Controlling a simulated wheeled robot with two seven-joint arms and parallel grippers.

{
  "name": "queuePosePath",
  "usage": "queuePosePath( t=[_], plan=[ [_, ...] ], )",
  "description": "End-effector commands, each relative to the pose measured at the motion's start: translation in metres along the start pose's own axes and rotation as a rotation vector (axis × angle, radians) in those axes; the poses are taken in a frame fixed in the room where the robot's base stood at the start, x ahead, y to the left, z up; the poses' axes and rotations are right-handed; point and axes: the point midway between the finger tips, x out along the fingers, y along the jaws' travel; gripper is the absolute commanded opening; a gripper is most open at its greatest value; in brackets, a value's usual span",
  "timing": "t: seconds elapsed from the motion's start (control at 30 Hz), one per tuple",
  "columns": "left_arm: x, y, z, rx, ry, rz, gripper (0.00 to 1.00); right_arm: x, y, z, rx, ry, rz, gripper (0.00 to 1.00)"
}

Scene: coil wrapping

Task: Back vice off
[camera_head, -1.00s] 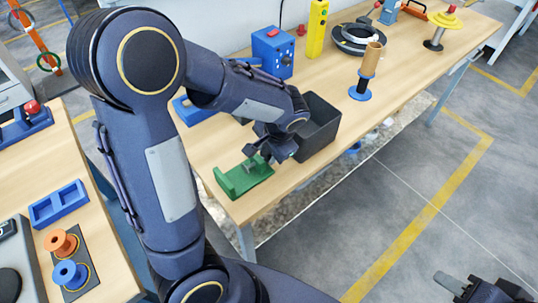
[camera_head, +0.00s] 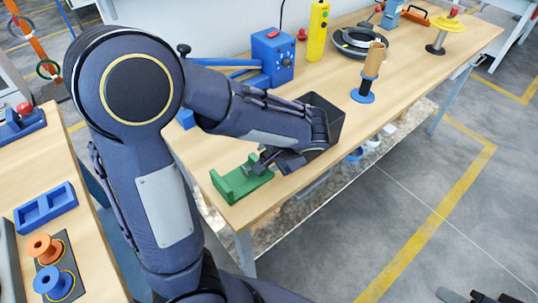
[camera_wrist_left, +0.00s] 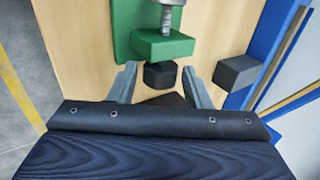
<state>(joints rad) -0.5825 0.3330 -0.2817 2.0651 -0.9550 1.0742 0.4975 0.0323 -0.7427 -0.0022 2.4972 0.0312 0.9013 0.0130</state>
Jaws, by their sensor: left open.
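The green vice (camera_head: 238,184) sits near the front left corner of the wooden table. In the left wrist view its green block (camera_wrist_left: 163,45) carries a grey metal screw (camera_wrist_left: 171,17), and a dark knob (camera_wrist_left: 160,76) shows below the block.
A black bin (camera_head: 329,123) stands close behind my left wrist. A blue machine (camera_head: 272,56), a yellow control box (camera_head: 318,30) and a spool stand (camera_head: 363,93) are farther back. A grey block (camera_wrist_left: 238,72) beside a blue part is right of the fingers.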

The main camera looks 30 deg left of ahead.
Motion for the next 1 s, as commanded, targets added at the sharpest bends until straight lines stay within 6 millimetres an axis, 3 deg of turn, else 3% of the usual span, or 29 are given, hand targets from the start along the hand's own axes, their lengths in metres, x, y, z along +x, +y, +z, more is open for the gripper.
queuePosePath(
  t=[0.03,0.2,0.57,0.8,1.0],
  plan=[
    [-0.007,-0.009,0.001,-0.011,-0.002,0.058,0.45,-0.015,-0.007,-0.008,0.000,0.001,0.000,0.36],
    [-0.005,-0.011,0.001,-0.008,-0.004,0.231,0.45,-0.034,-0.016,-0.018,0.000,0.001,0.000,0.36],
    [-0.001,-0.009,0.000,-0.002,0.002,0.278,0.45,-0.035,-0.016,-0.018,0.000,0.000,0.000,0.36],
    [-0.004,-0.019,0.001,-0.012,-0.004,0.488,0.45,-0.070,-0.032,-0.035,0.000,0.001,0.000,0.36],
    [0.002,-0.016,-0.001,-0.004,0.003,0.590,0.45,-0.075,-0.034,-0.038,0.000,0.001,0.000,0.36]
  ],
)
